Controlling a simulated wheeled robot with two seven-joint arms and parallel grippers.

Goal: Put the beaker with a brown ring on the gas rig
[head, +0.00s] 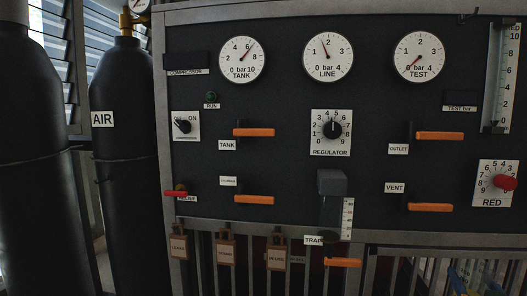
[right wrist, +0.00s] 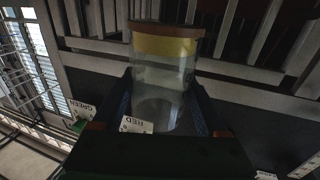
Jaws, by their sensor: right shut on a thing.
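The beaker (right wrist: 163,68) is clear glass with a brown ring round its end and a yellow band or filling just below it. It shows in the right wrist view, between the two dark fingers of my right gripper (right wrist: 162,84), which is shut on it. I cannot make out the beaker in the head view. The gas rig (head: 285,110) fills most of the head view as a dark upright panel with a grey frame, round gauges, orange handles and a regulator knob. My left gripper is not in view.
Two black gas cylinders stand left of the rig, one labelled AIR (head: 122,170). Brown tags (head: 226,250) hang along the rig's lower edge, above railings. Something bluish at the bottom right (head: 478,279) is unclear.

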